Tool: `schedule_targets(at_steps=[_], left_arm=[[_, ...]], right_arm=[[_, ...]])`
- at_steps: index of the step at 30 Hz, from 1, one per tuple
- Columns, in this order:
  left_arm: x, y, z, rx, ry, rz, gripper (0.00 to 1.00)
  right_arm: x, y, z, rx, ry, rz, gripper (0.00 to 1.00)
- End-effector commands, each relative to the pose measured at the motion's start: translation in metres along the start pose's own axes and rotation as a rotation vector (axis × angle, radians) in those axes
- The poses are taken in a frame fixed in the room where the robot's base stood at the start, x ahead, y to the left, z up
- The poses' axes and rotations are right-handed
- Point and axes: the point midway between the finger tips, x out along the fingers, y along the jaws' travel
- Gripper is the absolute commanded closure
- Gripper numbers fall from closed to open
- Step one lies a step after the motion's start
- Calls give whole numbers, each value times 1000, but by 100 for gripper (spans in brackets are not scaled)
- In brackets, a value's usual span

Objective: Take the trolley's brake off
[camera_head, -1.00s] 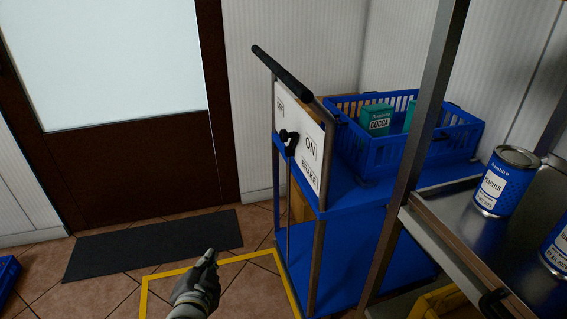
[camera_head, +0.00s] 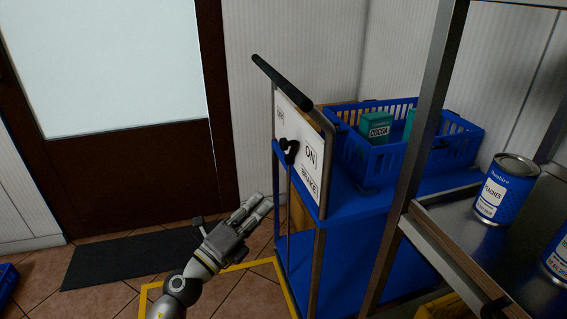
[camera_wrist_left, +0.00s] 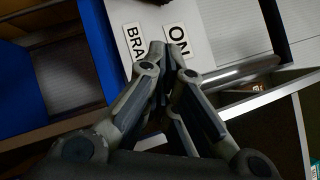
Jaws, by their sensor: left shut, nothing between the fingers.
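The blue trolley (camera_head: 345,218) stands right of centre in the head view. Its white brake panel (camera_head: 303,143) carries labels OFF, ON and BRAKE. The black brake lever (camera_head: 289,150) is on the panel's face, left of the ON label; I cannot tell its exact setting. My left gripper (camera_head: 264,204) is shut and empty, in front of the trolley, below and left of the lever and apart from it. In the left wrist view, the shut fingertips (camera_wrist_left: 163,56) overlap the panel (camera_wrist_left: 222,28) near ON and BRAKE. The lever is not clear there. My right gripper is out of view.
A blue crate (camera_head: 385,152) with cocoa boxes sits on the trolley's top. A metal shelf (camera_head: 450,235) with tins, including a peaches tin (camera_head: 504,188), stands at the right, its post before the trolley. A yellow floor outline (camera_head: 236,266) and dark mat (camera_head: 120,257) lie left.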

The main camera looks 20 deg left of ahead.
Motion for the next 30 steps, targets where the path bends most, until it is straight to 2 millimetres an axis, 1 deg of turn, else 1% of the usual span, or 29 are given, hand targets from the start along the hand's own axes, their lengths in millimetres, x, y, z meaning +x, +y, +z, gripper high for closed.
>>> schedule_targets(at_steps=[5, 8, 14, 18, 21, 25, 30], left_arm=[[5, -1, 0, -2, -1, -1, 100], [17, -2, 1, -2, -2, -3, 100], [56, -3, 1, -2, -2, -4, 100], [85, -2, 0, -3, -2, -3, 100], [104, -2, 0, -3, -2, -4, 100], [116, 0, 17, -1, -4, -2, 100], [126, 1, 26, -1, -2, 1, 100]], right_arm=[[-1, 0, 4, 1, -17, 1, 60], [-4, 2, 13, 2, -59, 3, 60], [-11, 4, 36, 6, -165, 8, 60], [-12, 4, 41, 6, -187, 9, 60], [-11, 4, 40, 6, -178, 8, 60], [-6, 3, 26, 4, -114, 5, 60], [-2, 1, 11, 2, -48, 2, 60]])
